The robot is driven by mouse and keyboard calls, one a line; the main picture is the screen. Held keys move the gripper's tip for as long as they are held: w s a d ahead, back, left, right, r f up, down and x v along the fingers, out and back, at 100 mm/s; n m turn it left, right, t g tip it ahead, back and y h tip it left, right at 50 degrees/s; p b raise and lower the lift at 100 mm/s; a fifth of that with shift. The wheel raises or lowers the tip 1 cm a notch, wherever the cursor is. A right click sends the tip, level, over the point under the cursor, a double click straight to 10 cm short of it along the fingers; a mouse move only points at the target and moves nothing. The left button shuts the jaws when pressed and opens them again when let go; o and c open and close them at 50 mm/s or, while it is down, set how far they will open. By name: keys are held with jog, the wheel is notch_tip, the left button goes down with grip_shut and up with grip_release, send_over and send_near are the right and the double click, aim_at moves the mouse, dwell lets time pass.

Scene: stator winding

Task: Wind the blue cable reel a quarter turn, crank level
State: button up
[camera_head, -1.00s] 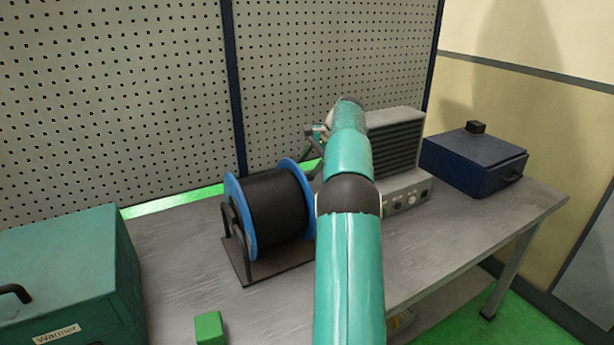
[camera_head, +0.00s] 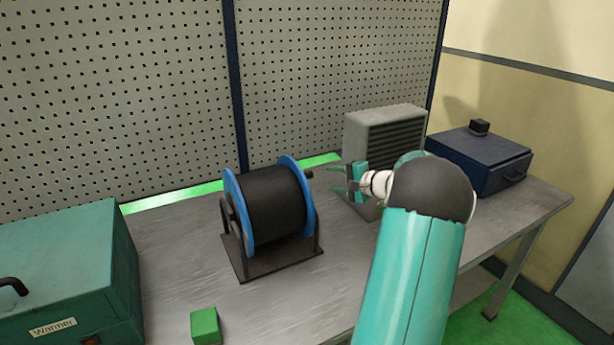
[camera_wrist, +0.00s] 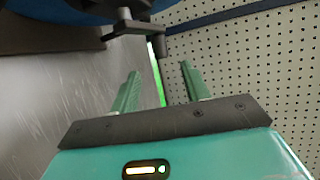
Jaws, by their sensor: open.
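The blue cable reel (camera_head: 232,212) with black cable wound on it stands in a dark frame on the grey bench. A short dark crank handle (camera_head: 309,174) sticks out at its right side. In the wrist view the crank (camera_wrist: 137,29) shows as a dark arm with a peg, ahead of my fingers. Part of the reel (camera_wrist: 50,10) fills the top left there. My gripper (camera_head: 340,178) is open and empty, to the right of the crank, its fingers pointing left towards it. The fingers also show in the wrist view (camera_wrist: 160,85), apart from the crank.
A teal box labelled Warmer (camera_head: 70,265) and a green block (camera_head: 205,325) are at the front left. A grey louvred unit (camera_head: 385,125) stands behind my gripper. A dark blue box (camera_head: 478,160) is at the right. A pegboard wall (camera_head: 110,90) closes the back.

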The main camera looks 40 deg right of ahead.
aim_at(310, 176)
jog(key=x, duration=1.1)
jog(key=shift+w, duration=0.25)
grip_shut()
